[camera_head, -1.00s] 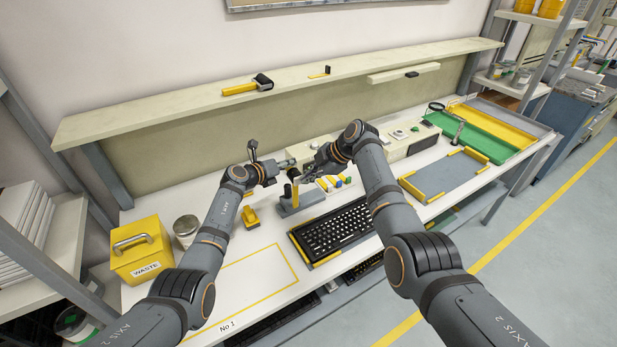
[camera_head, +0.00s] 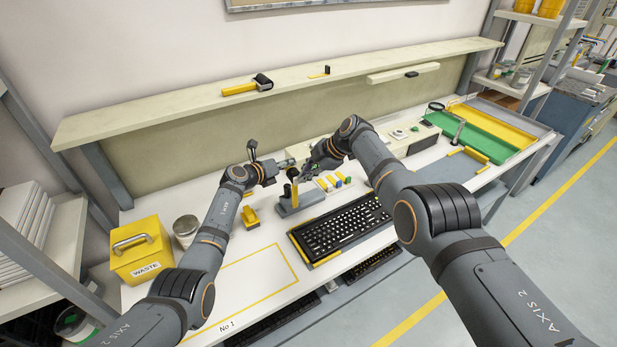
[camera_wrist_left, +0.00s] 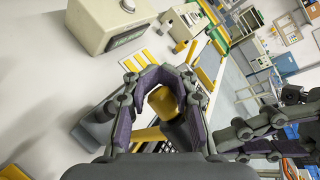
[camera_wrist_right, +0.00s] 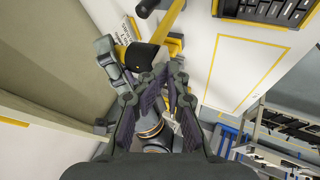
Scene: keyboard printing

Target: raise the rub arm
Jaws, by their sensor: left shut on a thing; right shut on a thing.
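The rub arm (camera_head: 294,190) shows as a yellow bar with a dark end on a grey stand (camera_head: 300,205), behind the keyboard (camera_head: 342,226). My left gripper (camera_head: 283,165) comes from the left. In the left wrist view its fingers close around a yellow piece (camera_wrist_left: 163,102) above a dark grey part, seemingly of the rub arm. My right gripper (camera_head: 306,172) is close to the rub arm's top. The right wrist view shows a yellow bar (camera_wrist_right: 168,20) with a black end (camera_wrist_right: 142,56) at its nearly closed fingertips; the exact contact is hidden by the fingers.
A yellow waste box (camera_head: 140,250) and a metal tin (camera_head: 186,230) stand at the left. A beige box with a dial (camera_wrist_left: 110,20) stands behind. Small coloured pieces (camera_head: 338,182) lie right of the stand. The yellow-outlined area (camera_head: 250,285) is clear.

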